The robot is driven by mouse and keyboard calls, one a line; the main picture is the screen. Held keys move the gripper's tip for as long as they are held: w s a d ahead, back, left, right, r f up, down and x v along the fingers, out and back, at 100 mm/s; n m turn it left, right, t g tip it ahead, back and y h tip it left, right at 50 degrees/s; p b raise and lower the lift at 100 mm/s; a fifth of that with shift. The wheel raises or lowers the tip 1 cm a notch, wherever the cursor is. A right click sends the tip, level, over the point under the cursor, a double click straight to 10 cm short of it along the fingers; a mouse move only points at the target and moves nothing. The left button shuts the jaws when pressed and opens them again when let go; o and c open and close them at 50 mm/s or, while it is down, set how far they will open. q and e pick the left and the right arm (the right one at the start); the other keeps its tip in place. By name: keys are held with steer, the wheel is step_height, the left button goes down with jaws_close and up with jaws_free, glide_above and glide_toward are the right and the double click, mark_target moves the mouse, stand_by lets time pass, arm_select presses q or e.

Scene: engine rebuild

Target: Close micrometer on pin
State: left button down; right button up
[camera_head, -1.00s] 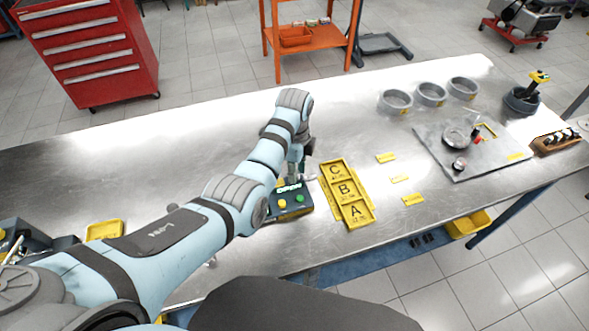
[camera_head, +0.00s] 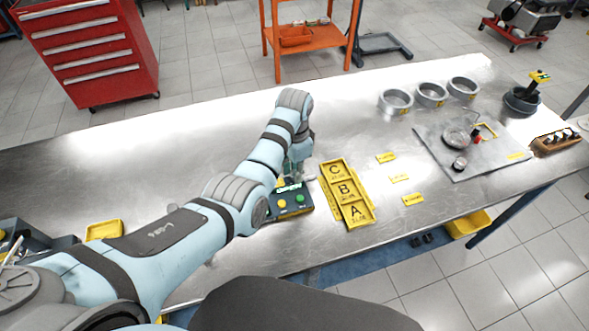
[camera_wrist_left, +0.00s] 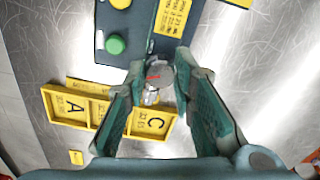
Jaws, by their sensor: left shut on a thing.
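The micrometer station is a dark box (camera_head: 292,203) with a yellow and a green button, at the middle of the bench in the head view. In the left wrist view the box (camera_wrist_left: 126,66) lies at the top. I cannot make out the pin or the micrometer's gap. My right gripper is not in view.
A yellow tray (camera_head: 347,194) marked A, B and C lies just right of the box. Small yellow labels (camera_head: 399,178), grey rings (camera_head: 431,94) and a grey plate (camera_head: 490,163) with parts lie further right. The bench (camera_head: 235,130) behind my arm is clear.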

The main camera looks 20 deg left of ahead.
arm_select(q)
steer(key=n, duration=0.6)
steer(key=shift+s+f+n, duration=0.15)
steer(key=shift+f+n, duration=0.05)
steer(key=shift+n, duration=0.1)
steer(key=n, duration=0.6)
steer(key=shift+n, duration=0.3)
steer(key=c, duration=1.3)
jaws_free()
steer(key=shift+c, duration=0.2)
steer(key=shift+r, duration=3.85)
